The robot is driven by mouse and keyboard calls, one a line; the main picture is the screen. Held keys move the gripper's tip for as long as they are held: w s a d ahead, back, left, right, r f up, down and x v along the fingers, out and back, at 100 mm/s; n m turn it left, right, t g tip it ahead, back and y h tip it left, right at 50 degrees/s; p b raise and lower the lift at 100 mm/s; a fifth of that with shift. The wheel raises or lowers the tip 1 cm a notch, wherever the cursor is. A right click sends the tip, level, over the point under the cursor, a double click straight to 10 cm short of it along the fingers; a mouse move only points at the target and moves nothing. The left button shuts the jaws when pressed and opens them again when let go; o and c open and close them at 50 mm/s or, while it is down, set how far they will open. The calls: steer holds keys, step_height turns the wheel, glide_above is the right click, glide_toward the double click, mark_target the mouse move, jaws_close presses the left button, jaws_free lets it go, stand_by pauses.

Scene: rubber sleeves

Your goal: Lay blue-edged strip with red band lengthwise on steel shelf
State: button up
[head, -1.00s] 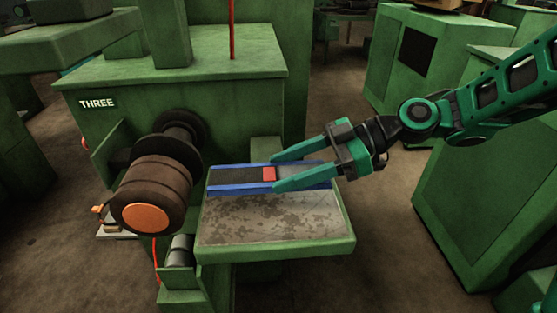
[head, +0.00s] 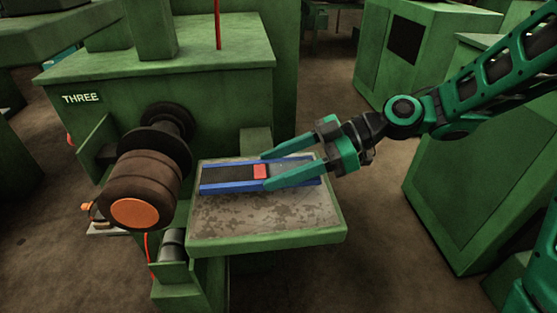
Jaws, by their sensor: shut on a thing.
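The blue-edged strip (head: 228,175) has a dark middle and a red band (head: 260,172). It lies lengthwise from left to right over the back part of the steel shelf (head: 265,215), apparently on or just above its surface. My gripper (head: 264,170) reaches in from the right, its green fingers shut on the strip's two long edges near the red band. The strip's right part is partly hidden by the fingers. The shelf's worn steel top is bare in front of the strip.
A brown roller with an orange end (head: 135,212) stands just left of the shelf, on the green machine marked THREE (head: 80,98). A green cabinet (head: 420,60) stands at the back right. The shelf's front half is free.

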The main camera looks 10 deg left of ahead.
steer(key=shift+f, duration=1.25)
steer(key=o, duration=1.1)
steer(key=shift+o, duration=0.2)
steer(key=shift+d, duration=0.15)
steer(key=v, duration=1)
steer(key=shift+w+d, duration=0.2)
steer(key=shift+d, duration=0.15)
